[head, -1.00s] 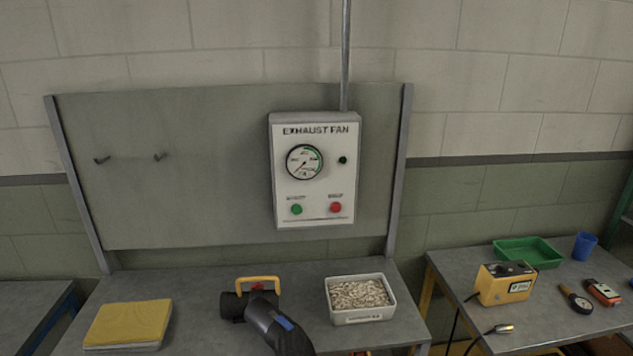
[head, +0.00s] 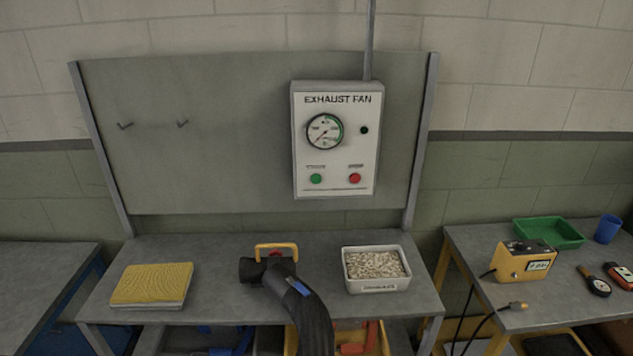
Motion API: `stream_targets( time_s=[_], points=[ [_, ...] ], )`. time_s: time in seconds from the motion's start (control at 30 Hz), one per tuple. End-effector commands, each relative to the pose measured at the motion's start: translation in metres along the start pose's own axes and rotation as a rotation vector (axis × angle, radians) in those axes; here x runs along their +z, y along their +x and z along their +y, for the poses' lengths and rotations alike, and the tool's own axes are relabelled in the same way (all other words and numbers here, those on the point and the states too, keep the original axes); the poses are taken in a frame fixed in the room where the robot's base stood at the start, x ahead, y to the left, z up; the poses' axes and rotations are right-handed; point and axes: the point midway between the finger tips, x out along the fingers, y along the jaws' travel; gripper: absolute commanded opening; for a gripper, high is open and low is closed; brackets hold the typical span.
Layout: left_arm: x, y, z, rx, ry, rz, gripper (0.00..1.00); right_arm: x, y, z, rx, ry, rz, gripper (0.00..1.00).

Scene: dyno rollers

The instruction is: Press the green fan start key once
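The green fan start key (head: 316,178) is a round green button at the lower left of a white box marked EXHAUST FAN (head: 335,140). A red button (head: 355,178) sits to its right on the same box. Above the buttons are a round gauge (head: 325,131), its needle pointing to the lower left, and a small dark lamp (head: 364,130). The box hangs on a grey panel above a bench. Neither of my grippers is in view. Nothing covers the green key.
On the grey bench (head: 220,300) stand a yellow-topped stack (head: 152,284), a black hose (head: 308,307) with a yellow handle, and a white tray of small pieces (head: 376,283). A right-hand table holds a yellow device (head: 524,263) and a green tray (head: 548,233). Space before the box is clear.

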Motion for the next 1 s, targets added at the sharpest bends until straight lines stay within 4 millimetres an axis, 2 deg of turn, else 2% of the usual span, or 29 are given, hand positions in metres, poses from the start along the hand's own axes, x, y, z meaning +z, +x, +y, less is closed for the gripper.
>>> stream_targets(
  time_s=[0.07, 0.63, 1.0],
  points=[
    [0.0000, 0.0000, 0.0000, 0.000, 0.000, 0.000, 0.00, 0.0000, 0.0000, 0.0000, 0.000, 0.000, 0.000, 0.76],
    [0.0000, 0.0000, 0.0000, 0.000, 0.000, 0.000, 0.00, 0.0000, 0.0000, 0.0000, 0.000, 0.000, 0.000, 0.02],
    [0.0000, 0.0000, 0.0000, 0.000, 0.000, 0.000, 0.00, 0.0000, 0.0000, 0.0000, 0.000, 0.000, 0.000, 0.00]
  ],
)
